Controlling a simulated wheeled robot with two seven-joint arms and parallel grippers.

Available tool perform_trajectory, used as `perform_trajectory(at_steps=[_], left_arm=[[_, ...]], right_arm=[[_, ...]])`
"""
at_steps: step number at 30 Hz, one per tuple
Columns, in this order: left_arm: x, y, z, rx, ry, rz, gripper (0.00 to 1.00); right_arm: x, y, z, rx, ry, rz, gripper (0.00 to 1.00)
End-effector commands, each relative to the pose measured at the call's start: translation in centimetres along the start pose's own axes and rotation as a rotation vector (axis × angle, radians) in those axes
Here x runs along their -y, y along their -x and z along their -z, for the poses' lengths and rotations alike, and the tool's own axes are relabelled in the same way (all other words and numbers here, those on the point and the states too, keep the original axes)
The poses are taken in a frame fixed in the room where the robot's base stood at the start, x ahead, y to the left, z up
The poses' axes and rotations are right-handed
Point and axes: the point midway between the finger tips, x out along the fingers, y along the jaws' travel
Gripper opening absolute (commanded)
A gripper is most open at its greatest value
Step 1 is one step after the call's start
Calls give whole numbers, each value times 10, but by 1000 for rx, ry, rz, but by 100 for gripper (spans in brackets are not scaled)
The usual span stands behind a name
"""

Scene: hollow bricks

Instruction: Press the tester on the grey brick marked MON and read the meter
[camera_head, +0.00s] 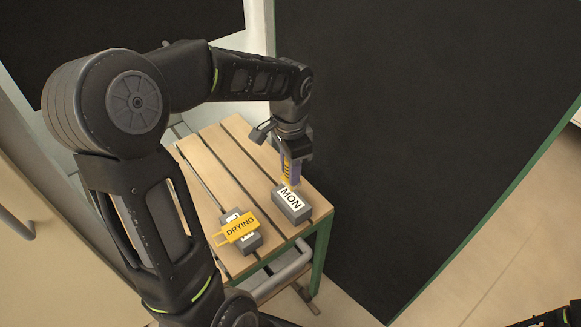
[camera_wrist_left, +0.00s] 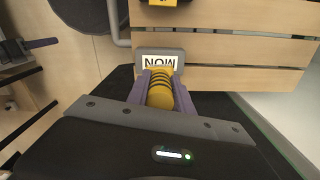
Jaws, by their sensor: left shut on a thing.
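The grey brick marked MON (camera_head: 292,214) lies on the slatted wooden bench near its right end. Its white label also shows upside down on the brick in the wrist view (camera_wrist_left: 182,55). My left gripper (camera_head: 290,166) points down over the far edge of this brick. Its purple fingers are shut on a yellow tester with dark bands (camera_wrist_left: 160,93), which stands roughly upright between them. The tester's lower end is at or just above the brick; I cannot tell whether they touch. No meter reading is legible.
Another grey brick (camera_head: 250,244) lies to the left on the bench (camera_head: 205,154), with a yellow DRYING tag (camera_head: 238,228) on top. A large dark panel (camera_head: 400,130) with a green edge stands right of the bench. Bench slats beyond the bricks are bare.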

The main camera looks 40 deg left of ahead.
Motion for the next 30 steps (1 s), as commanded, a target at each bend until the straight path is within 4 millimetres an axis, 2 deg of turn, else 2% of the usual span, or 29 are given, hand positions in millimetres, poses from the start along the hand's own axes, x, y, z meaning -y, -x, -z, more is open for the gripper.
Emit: perform_trajectory(at_steps=[3,12,30], left_arm=[[0,-17,0,0,0,0,0],[0,-44,0,1,0,-1,0],[0,-48,0,0,0,0,0]], right_arm=[[-4,-13,1,-3,2,3,36],[-9,-31,3,-8,6,9,36],[-10,-33,4,-10,7,10,36]])
